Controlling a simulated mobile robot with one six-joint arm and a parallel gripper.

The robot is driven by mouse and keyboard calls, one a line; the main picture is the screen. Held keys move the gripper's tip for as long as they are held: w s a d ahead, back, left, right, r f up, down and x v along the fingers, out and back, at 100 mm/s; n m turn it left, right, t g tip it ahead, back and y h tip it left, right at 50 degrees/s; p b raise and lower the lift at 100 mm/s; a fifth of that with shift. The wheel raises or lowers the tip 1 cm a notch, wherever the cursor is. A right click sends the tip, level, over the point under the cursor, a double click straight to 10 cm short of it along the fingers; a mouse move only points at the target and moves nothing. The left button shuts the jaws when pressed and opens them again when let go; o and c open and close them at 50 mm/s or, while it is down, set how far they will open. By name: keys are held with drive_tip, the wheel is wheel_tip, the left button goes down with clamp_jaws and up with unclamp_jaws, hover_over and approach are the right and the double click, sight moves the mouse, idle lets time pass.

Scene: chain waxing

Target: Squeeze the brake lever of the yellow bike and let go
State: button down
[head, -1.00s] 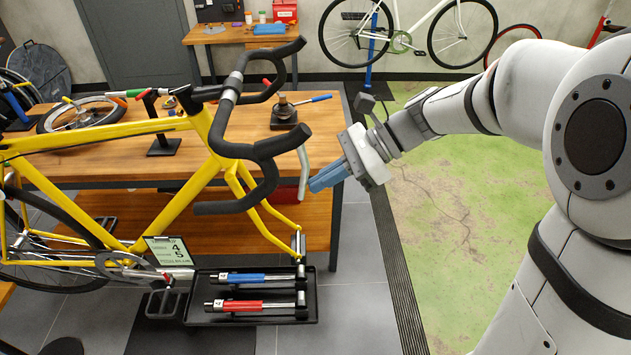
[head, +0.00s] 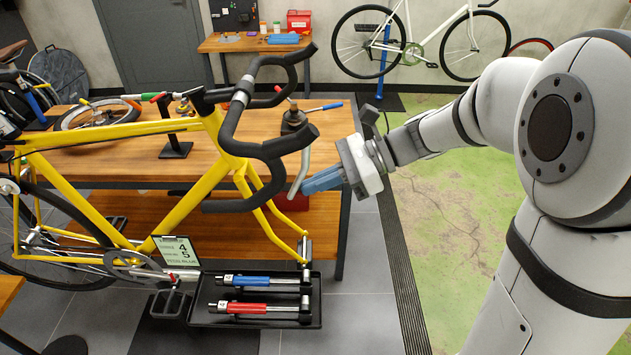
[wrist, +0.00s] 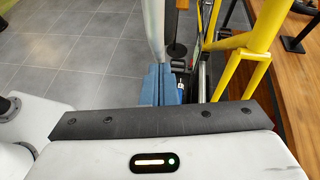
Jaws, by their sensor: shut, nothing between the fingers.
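The yellow bike (head: 190,196) stands in front of the wooden bench, with black drop handlebars (head: 236,110). Its silver brake lever (head: 301,170) hangs from the near side of the bar, right of the curved drop. In the wrist view the lever (wrist: 154,30) is a pale upright bar just beyond the fingers. My gripper (head: 306,187), with blue fingers, is shut and empty, its tips at or very near the lever's lower end. It also shows in the wrist view (wrist: 159,70). I cannot tell whether the fingertips touch the lever.
A black tray (head: 255,318) with a blue-handled and a red-handled tool lies below the handlebars. The wooden bench (head: 330,140) stands behind the bike. Open floor (head: 370,270) lies to the right of the tray. A white bike (head: 420,45) hangs at the back.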

drive_tip(key=shift+r, duration=0.1)
drive_tip(key=shift+p+v, duration=0.55)
drive_tip(key=shift+v, duration=0.2)
drive_tip(key=shift+s, duration=0.1)
drive_tip(key=f+b+v, duration=0.1)
drive_tip(key=v, duration=1.2)
drive_tip(key=shift+d+f, duration=0.25)
drive_tip(key=shift+d, duration=0.15)
drive_tip(key=shift+w, duration=0.25)
